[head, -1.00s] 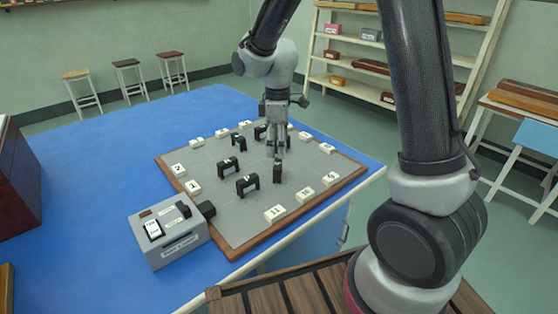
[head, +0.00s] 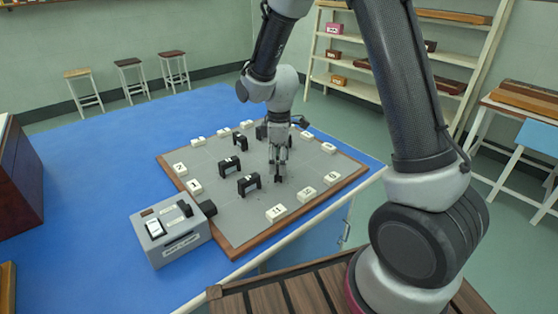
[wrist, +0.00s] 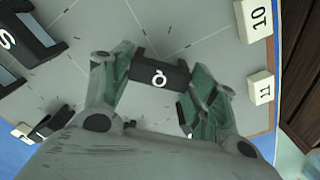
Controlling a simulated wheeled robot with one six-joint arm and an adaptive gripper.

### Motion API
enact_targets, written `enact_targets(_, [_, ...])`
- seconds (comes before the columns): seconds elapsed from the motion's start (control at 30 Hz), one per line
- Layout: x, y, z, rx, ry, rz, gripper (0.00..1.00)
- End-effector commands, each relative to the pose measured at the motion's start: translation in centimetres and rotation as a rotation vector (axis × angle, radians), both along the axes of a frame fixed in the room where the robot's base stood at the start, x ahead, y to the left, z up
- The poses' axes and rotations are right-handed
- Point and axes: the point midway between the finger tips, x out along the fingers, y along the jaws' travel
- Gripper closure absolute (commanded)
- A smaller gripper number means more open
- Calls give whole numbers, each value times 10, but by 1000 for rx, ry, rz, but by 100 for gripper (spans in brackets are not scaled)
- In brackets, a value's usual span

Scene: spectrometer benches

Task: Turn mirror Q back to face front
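Mirror Q (wrist: 160,76) is a small black block with a white letter on top, standing on the grey board (head: 235,212). In the wrist view it lies between the two fingers of my gripper (wrist: 163,72), one at each end. The fingertips are very close to its ends; I cannot tell whether they press on it. In the head view my gripper (head: 278,165) points straight down at the board, and its fingers mostly hide mirror Q.
Other black mirrors stand near on the board, one at the front (head: 248,184) and one behind it (head: 230,165). White numbered blocks, such as block 11 (head: 276,212), line the edges. A grey box (head: 172,234) with switches stands at the front left.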

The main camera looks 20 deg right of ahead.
Motion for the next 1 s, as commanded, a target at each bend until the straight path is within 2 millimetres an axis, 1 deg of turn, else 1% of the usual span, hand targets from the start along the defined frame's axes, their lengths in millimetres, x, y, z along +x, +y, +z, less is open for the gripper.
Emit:
enact_targets(0.27, [0, 0, 0, 0, 0, -25, 65])
enact_targets(0.47, [0, 0, 0, 0, 0, -117, 65])
enact_targets(1.0, [0, 0, 0, 0, 0, -557, 65])
